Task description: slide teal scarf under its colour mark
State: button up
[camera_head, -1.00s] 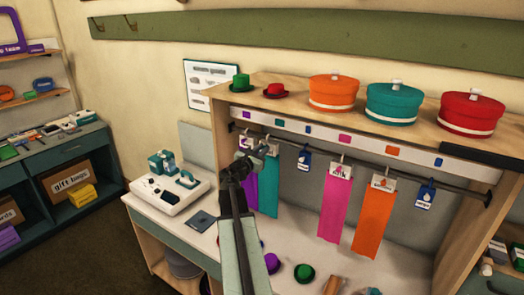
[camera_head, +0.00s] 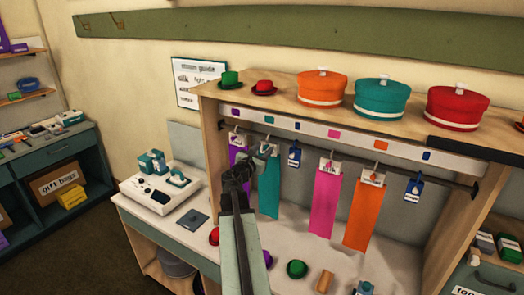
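The teal scarf (camera_head: 269,190) hangs from the dark rail (camera_head: 400,178), right of the purple scarf (camera_head: 237,157). My gripper (camera_head: 265,152) is at the top of the teal scarf and hides part of its hanger and card. I cannot tell whether its fingers are closed on the hanger. The teal mark (camera_head: 269,119) is on the white strip (camera_head: 315,130) above the rail. In this view the teal scarf hangs roughly below that mark.
A blue tag (camera_head: 294,157), a pink scarf (camera_head: 325,203), an orange scarf (camera_head: 364,215) and another blue tag (camera_head: 414,190) hang farther right on the rail. Small hats, including a green hat (camera_head: 297,269), lie on the counter (camera_head: 275,232) below.

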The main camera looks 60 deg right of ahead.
jog(key=shift+a, duration=0.1)
jog(key=a, duration=0.7)
jog(key=shift+s+a, duration=0.35)
jog(key=shift+w, duration=0.1)
